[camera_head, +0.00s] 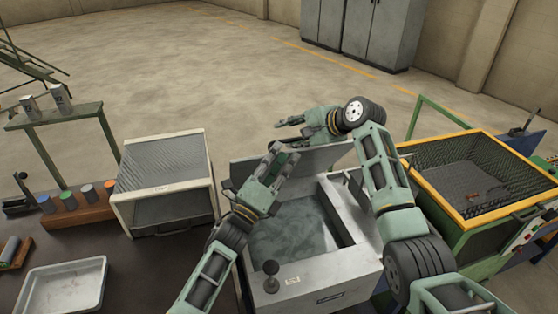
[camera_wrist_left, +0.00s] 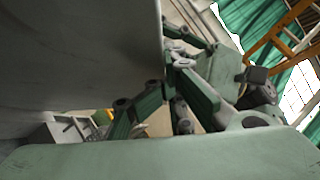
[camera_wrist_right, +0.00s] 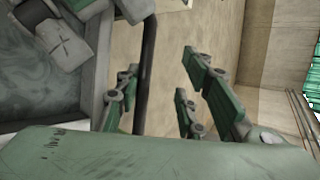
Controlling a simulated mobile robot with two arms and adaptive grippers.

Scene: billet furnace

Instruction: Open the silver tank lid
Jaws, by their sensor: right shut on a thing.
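The silver tank (camera_head: 312,277) stands in the middle of the head view, holding grey liquid. Its lid (camera_head: 318,158) is raised and stands steeply along the far side. My left gripper (camera_head: 284,151) is over the tank at the lid's near face, fingers apart. In the left wrist view a broad grey panel, seemingly the lid (camera_wrist_left: 75,60), fills the upper left beside the fingers (camera_wrist_left: 170,98). My right gripper (camera_head: 284,128) is beyond the lid's top edge. The right wrist view shows its fingers (camera_wrist_right: 150,100) at a dark bar, seemingly the lid's edge. It is shut on the lid; the exact contact is unclear.
A white-framed box (camera_head: 118,200) stands left of the tank, with a white tray (camera_head: 30,305) in front of it. A yellow-rimmed green bin (camera_head: 425,192) stands to the right. Open floor (camera_head: 190,75) lies behind.

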